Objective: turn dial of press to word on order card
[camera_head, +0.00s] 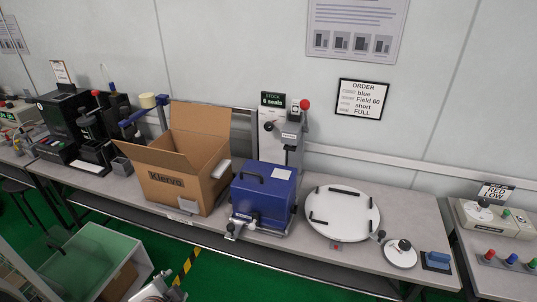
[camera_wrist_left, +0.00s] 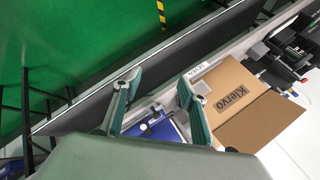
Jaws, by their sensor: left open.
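The order card (camera_head: 362,99) hangs on the wall in the head view and reads "ORDER", "blue", "Field 60", "short", "FULL". A grey upright press (camera_head: 291,140) with a red knob stands at the back of the bench. A round white plate with a black knob (camera_head: 400,253) lies at the bench's right front; I cannot tell whether it is the press's dial. My left gripper (camera_wrist_left: 155,92) is open in the left wrist view, with nothing held between its fingers. Part of my left arm shows at the bottom of the head view. My right gripper is not in view.
A blue case (camera_head: 263,197) stands before the press and shows beyond the fingers in the wrist view (camera_wrist_left: 163,130). A cardboard box (camera_head: 180,185) stands left of it, a large white disc (camera_head: 342,228) right. A blue block (camera_head: 437,258) lies near the bench's right end.

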